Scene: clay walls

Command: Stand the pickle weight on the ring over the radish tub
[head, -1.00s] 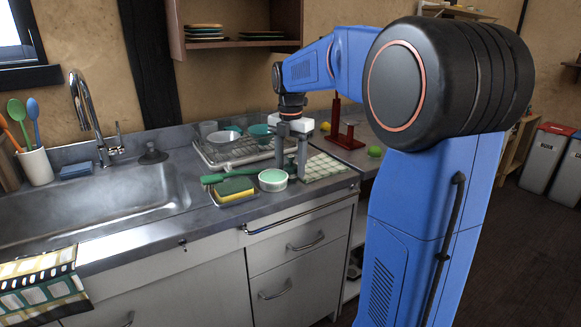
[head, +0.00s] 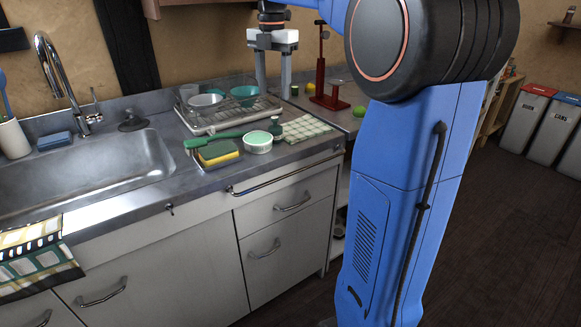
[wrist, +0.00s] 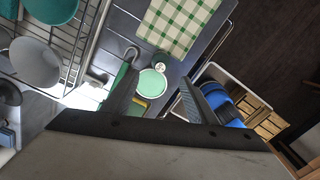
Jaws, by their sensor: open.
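The radish tub (head: 258,146) is a small white round tub near the counter's front edge, with a flat mint-green top. In the wrist view its round top (wrist: 152,82) lies below and between my fingers. I cannot make out a separate ring on it. A small dark green piece with a narrow top, likely the pickle weight (head: 275,128), stands upright just behind and right of the tub. It also shows close beside the tub in the wrist view (wrist: 160,66). My gripper (head: 273,92) is open and empty, raised above and behind both.
A checked cloth (head: 303,129) lies right of the tub. A yellow-green sponge (head: 218,152) and green brush (head: 212,139) lie to its left. The dish rack (head: 228,112) with bowls is behind. A red stand (head: 330,97) and green ball (head: 360,111) are further right.

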